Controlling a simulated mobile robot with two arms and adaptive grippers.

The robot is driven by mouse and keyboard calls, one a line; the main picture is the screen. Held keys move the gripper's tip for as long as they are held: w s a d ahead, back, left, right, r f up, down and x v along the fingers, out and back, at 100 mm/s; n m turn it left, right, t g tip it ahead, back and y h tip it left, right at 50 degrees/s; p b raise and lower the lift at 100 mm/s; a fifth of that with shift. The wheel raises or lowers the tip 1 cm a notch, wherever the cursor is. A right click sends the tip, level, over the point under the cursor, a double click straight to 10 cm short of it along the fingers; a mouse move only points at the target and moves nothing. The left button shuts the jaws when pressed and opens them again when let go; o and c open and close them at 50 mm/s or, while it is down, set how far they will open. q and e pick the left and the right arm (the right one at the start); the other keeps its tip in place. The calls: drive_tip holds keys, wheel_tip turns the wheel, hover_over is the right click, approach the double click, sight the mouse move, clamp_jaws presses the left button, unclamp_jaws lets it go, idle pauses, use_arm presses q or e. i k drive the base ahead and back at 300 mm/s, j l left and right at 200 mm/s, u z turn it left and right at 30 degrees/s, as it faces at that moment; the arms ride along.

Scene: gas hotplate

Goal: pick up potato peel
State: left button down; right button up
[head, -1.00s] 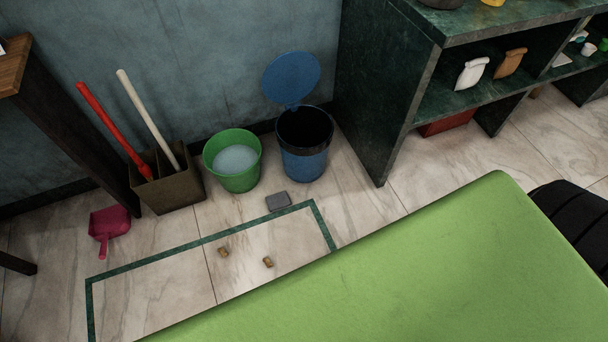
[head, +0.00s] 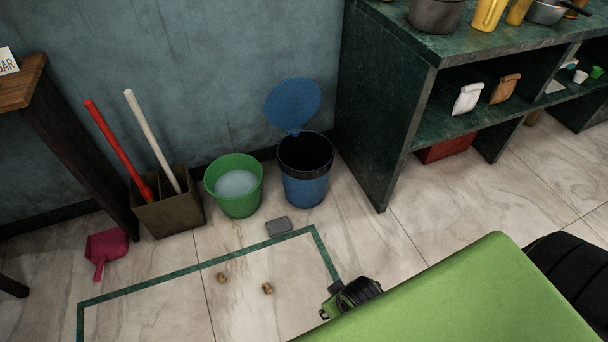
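Two small brown pieces, which look like potato peel, lie apart on the tiled floor in the head view. One peel piece (head: 222,277) is on the left and the other peel piece (head: 267,288) is a little nearer and to the right. Both lie inside a green border line on the floor. A large green part of my own body fills the lower right, with a small black and green part of mine at its left edge. Neither gripper's fingers can be made out.
A blue bin (head: 305,184) with its lid up stands by the wall, beside a green bucket (head: 234,199) of liquid. A grey block (head: 278,226) lies before them. A pink dustpan (head: 105,246) and a brown holder (head: 168,216) are left. A dark shelf (head: 368,135) stands right.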

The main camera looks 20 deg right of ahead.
sight(220, 276)
drive_tip(key=i+j+z, duration=0.15)
drive_tip(key=j, duration=0.25)
drive_tip(key=i+j+z, duration=0.15)
drive_tip(key=j, duration=0.2)
drive_tip(key=i+j+z, duration=0.15)
drive_tip(key=j, duration=0.3)
